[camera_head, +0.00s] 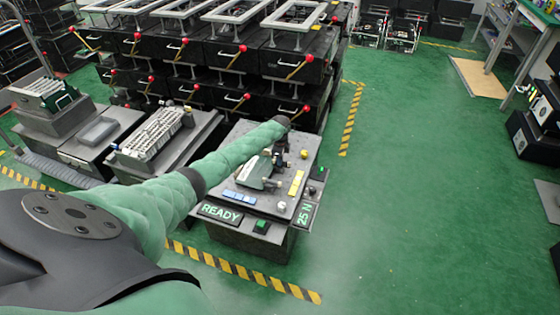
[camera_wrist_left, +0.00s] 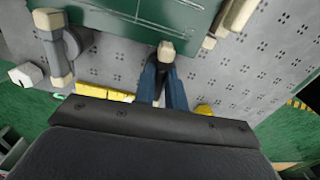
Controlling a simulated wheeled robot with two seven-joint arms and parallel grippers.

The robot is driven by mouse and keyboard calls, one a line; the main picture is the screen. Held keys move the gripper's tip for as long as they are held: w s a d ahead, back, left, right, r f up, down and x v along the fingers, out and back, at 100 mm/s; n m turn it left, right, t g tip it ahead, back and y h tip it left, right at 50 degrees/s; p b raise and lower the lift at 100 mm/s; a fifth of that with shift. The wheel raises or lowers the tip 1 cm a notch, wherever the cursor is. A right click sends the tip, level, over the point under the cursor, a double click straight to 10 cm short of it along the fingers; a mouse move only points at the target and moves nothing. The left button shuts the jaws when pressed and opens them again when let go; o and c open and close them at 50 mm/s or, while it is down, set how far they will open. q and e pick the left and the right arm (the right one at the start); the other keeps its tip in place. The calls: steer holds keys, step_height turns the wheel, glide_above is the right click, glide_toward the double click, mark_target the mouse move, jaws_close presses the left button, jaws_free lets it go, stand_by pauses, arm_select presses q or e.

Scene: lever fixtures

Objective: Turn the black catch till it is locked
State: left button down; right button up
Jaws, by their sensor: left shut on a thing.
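The fixture (camera_head: 245,190) is a grey perforated plate on a dark pedestal in the middle of the head view. My left arm reaches over it from the left. My left gripper (camera_wrist_left: 161,92) points down at the plate's far side, and its two dark blue fingers are close together. They are shut on a slim dark lever, apparently the black catch (camera_wrist_left: 166,60), whose pale end (camera_wrist_left: 166,47) shows just past the fingertips. The catch's pivot and its locked or unlocked state are hidden by the fingers and wrist. My right gripper is in neither view.
Yellow blocks (camera_head: 297,183) sit on the plate. A sign reads READY (camera_head: 221,213).

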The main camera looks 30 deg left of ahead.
arm_select(q)
steer(key=shift+m, duration=0.5)
steer(key=c, duration=1.4)
jaws_free()
steer(key=shift+c, duration=0.2)
